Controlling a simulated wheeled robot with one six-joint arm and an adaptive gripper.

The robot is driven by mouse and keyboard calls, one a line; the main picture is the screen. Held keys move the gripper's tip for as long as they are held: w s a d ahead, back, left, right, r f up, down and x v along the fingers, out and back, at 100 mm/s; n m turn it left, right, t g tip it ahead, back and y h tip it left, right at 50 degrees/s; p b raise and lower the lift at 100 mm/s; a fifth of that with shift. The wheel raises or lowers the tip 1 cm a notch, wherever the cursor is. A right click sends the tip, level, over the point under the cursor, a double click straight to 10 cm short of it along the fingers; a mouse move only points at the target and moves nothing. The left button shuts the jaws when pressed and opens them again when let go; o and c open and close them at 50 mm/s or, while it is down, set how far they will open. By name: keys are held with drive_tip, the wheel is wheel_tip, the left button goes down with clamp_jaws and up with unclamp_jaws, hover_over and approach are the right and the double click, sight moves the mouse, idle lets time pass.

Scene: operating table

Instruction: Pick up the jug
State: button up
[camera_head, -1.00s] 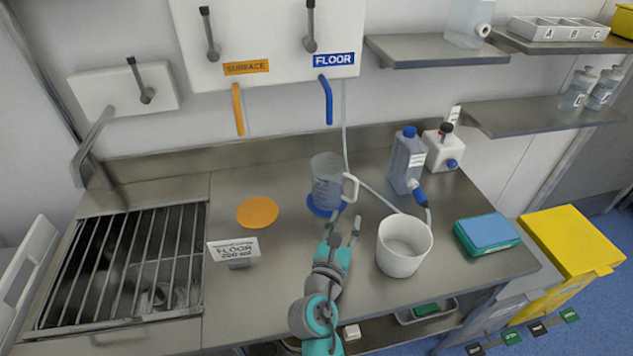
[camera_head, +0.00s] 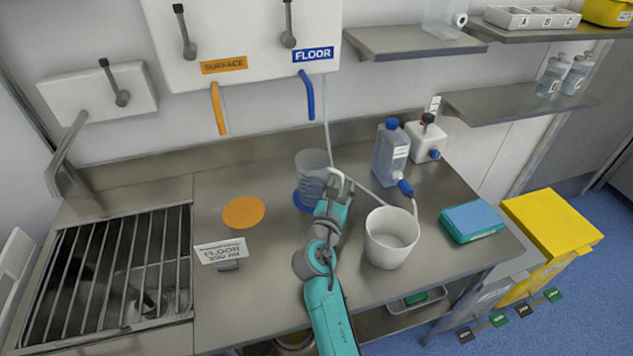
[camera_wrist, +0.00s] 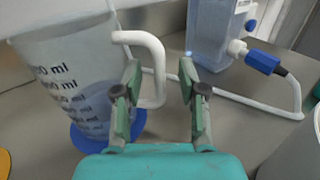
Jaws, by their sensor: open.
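The clear measuring jug (camera_head: 312,175) stands upright on a blue round mat (camera_head: 300,203) on the steel counter. It fills the left of the wrist view (camera_wrist: 75,80), with dark volume marks. Its white handle (camera_wrist: 155,75) points right, towards my gripper. My gripper (camera_head: 341,186) is open, beside the handle. In the wrist view the handle's outer bar is close to the left finger, and the gap between the fingers (camera_wrist: 160,90) holds part of the handle or lies just beside it; I cannot tell which. In the head view my arm hides part of the jug's lower right side.
A white bucket (camera_head: 391,240) stands close to the right of my arm. A blue-capped bottle (camera_head: 390,155) with a white hose stands behind.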

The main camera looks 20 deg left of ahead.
drive_tip(key=shift+w, duration=0.7)
clamp_jaws()
drive_tip(key=shift+r, duration=0.2)
